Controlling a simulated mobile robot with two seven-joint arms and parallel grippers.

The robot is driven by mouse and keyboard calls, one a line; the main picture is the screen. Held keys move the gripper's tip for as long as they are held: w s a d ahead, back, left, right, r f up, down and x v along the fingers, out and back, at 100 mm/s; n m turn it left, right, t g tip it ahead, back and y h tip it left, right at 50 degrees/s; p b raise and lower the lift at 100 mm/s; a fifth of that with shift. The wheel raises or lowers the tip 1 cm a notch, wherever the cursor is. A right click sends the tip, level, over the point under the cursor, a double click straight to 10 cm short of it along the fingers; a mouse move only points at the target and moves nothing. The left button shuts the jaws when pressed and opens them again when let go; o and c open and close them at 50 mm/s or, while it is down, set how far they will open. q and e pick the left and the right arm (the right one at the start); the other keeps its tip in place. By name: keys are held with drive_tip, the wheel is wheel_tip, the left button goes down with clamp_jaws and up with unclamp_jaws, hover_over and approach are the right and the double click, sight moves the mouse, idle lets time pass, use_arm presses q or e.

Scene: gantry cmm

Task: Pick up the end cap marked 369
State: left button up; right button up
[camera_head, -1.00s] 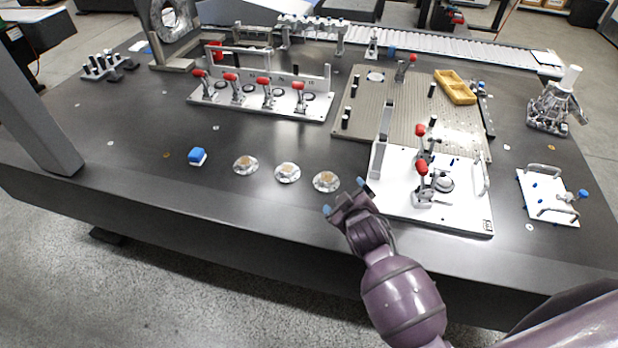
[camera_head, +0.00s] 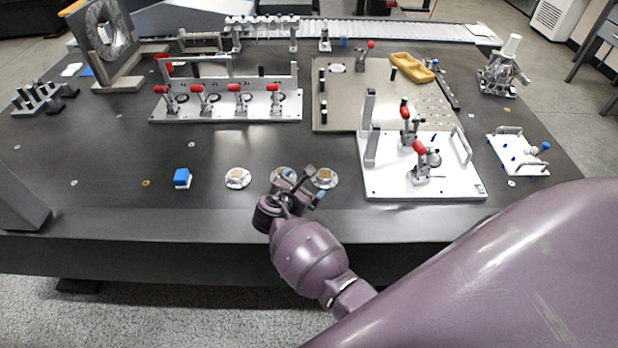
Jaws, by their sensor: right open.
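Three round silver end caps with tan centres lie in a row near the table's front edge: a left one (camera_head: 237,178), a middle one (camera_head: 279,173) and a right one (camera_head: 326,177). Their markings are too small to read, so I cannot tell which is 369. My right gripper (camera_head: 303,184) is open and appears empty, at the near side of the middle and right caps. It partly covers the middle cap and overlaps the right cap's edge. I cannot tell whether it touches either. My left gripper is not in view.
A blue block (camera_head: 182,178) lies left of the caps. A white fixture plate (camera_head: 385,185) with red-handled clamps stands to the right. A clamp rack (camera_head: 215,113) and a perforated plate (camera_head: 340,118) with a yellow tray (camera_head: 411,66) lie behind. The table between blue block and rack is clear.

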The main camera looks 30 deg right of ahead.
sight(324, 175)
drive_tip(key=shift+s+d+r+n, duration=0.15)
drive_tip(key=shift+s+d+n, duration=0.1)
drive_tip(key=shift+n, duration=0.25)
drive_tip(key=shift+s+d+g+h, duration=0.25)
drive_tip(key=shift+g+h, duration=0.05)
drive_tip(key=shift+d+n, duration=0.15)
drive_tip(key=shift+n, duration=0.25)
drive_tip(key=shift+w+d+f, duration=0.2)
drive_tip(key=shift+d+f, duration=0.05)
drive_tip(key=shift+d, duration=0.1)
drive_tip(key=b+x, duration=0.1)
drive_tip(key=x, duration=0.2)
drive_tip(key=shift+w+d+f, duration=0.15)
drive_tip(key=shift+f, duration=0.05)
drive_tip(key=shift+w+d+f, duration=0.25)
drive_tip(key=shift+d, duration=0.2)
drive_tip(key=b+x, duration=0.1)
drive_tip(key=x, duration=0.3)
drive_tip(key=shift+w+d+f+b, duration=0.1)
drive_tip(key=shift+f+b, duration=0.25)
drive_tip(key=shift+f, duration=0.2)
drive_tip(key=shift+w+d, duration=0.1)
drive_tip(key=shift+d, duration=0.1)
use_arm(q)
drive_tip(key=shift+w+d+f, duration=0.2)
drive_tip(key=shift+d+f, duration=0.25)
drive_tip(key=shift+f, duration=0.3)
